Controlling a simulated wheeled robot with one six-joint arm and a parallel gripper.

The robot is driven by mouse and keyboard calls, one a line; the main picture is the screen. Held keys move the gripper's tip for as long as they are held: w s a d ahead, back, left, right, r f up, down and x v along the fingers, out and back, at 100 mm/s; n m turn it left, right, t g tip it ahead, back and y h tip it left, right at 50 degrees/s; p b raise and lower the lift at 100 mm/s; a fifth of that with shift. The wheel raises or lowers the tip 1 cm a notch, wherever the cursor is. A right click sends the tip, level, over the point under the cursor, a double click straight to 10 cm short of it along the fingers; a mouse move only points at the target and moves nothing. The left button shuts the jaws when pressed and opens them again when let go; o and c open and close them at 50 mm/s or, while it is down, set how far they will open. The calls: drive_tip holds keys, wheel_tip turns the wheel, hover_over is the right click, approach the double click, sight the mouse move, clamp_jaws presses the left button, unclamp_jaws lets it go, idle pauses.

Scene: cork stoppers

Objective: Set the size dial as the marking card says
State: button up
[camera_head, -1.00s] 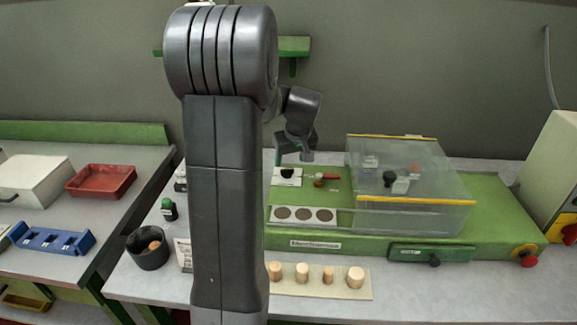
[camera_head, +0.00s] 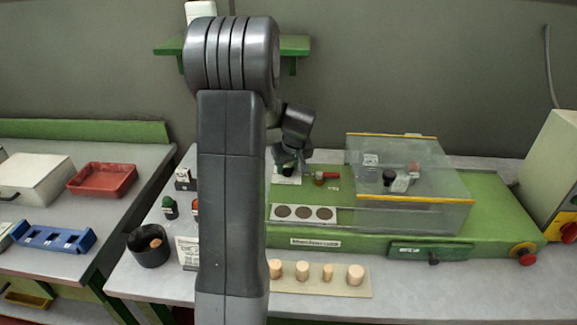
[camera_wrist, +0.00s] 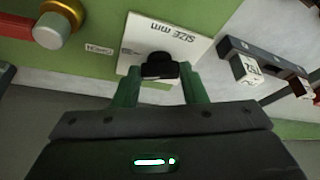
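The size dial is a black knob (camera_wrist: 160,66) on a white plate marked "SIZE mm" (camera_wrist: 185,44) in the wrist view. In the head view the dial plate (camera_head: 287,180) lies on the green machine, partly hidden by my gripper. My gripper (camera_wrist: 161,88) is open, its two green fingers apart with the knob between and just beyond their tips. I cannot tell whether either finger touches it. The dial's pointer and set number cannot be read. A white card with print (camera_head: 187,252) stands at the front left, partly behind my arm; its print is too small to read.
A red handle with a brass end (camera_wrist: 52,30) is close beside the dial plate. A dark rail with a white marked block (camera_wrist: 246,68) lies on the other side. A clear cover (camera_head: 410,180) stands to the right. Several corks stand on a board (camera_head: 340,285) in front.

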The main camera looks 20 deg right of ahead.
drive_tip(key=shift+a+m+h+b, duration=0.2)
drive_tip(key=shift+m+h+b, duration=0.55)
drive_tip(key=shift+m, duration=1.25)
drive_tip(key=shift+w+m+h, duration=0.1)
drive_tip(key=shift+m+h, duration=0.15)
drive_tip(key=shift+m, duration=0.45)
drive_tip(key=shift+c, duration=0.2)
drive_tip(key=o, duration=1)
drive_tip(key=shift+r, duration=0.1)
drive_tip(key=b+v, duration=0.1)
drive_tip(key=v, duration=1.2)
drive_tip(key=shift+r, duration=0.35)
drive_tip(key=shift+a, duration=0.1)
